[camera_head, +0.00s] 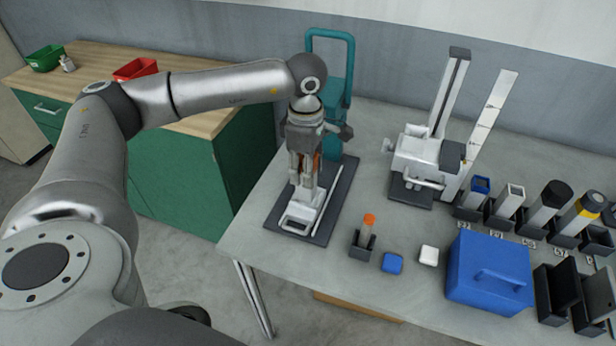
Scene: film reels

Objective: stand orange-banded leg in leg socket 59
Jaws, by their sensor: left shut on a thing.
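My left gripper (304,183) points down over the dark mat at the table's left. It is shut on a mostly hidden thing; orange (317,163) shows between its fingers, which fits the orange-banded leg, though its ends are unclear. A row of dark sockets stands at the right, holding a blue-topped piece (479,187), a white square one (510,198), a black-capped one (548,202) and a yellow-banded one (580,215). A dark socket (597,240) at the far right looks empty. The labels are too small to read surely, so I cannot tell which is 59. My right gripper is not in view.
A white tray-like part (297,217) lies on the dark mat (325,230) below the gripper. An orange-topped piece (369,221) stands in a small dark holder. A blue box (488,273) stands before the sockets. A white stand (430,155) and a teal frame (334,105) rise behind.

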